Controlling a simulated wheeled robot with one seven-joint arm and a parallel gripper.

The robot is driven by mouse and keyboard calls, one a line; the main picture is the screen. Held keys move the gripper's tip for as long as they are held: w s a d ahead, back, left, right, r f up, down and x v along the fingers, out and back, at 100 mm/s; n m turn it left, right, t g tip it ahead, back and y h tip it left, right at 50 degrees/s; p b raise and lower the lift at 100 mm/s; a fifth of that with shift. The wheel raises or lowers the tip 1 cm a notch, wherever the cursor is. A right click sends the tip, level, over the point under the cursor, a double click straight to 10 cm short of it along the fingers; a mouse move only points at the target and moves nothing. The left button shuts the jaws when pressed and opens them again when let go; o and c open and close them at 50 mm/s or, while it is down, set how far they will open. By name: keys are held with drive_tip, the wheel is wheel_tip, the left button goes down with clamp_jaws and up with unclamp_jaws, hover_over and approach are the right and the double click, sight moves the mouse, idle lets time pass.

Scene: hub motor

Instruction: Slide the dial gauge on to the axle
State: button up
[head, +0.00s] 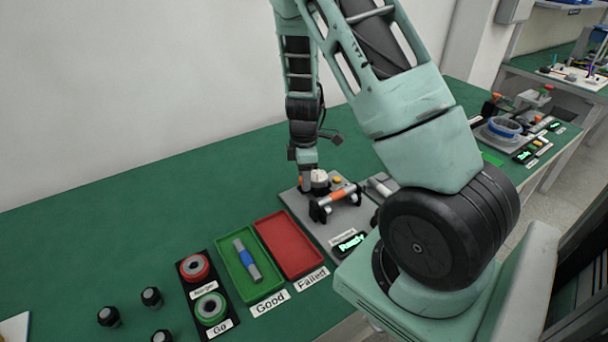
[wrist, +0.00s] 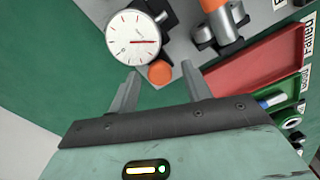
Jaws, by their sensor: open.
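The dial gauge (head: 319,176) stands on the grey fixture plate (head: 355,220), its round white face showing in the wrist view (wrist: 133,38). An orange knob (wrist: 160,72) sits at its near side. An axle with an orange middle (head: 338,196) lies across black supports beside the gauge; its orange and metal parts show at the top of the wrist view (wrist: 214,33). My gripper (head: 307,172) is over the gauge's left side. In the wrist view my gripper (wrist: 159,70) is open, its fingertips on either side of the orange knob. I cannot tell whether they touch it.
A red tray (head: 289,245) marked Failed is empty. A green tray (head: 232,265) marked Good holds an axle with a blue middle (head: 246,259). The back left of the table is clear.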

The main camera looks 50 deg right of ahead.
drive_tip(key=shift+f, duration=0.1)
clamp_jaws()
drive_tip(key=shift+s+a+b, duration=0.25)
drive_tip(key=shift+s+b, duration=0.25)
drive_tip(key=shift+s, duration=0.35)
drive_tip(key=shift+s+a+b, duration=0.2)
drive_tip(key=shift+s+b, duration=0.25)
drive_tip(key=shift+s, duration=0.35)
unclamp_jaws()
wheel_tip(320, 180, up, 18)
drive_tip(key=shift+f+p, duration=0.25)
drive_tip(key=shift+p, duration=0.15)
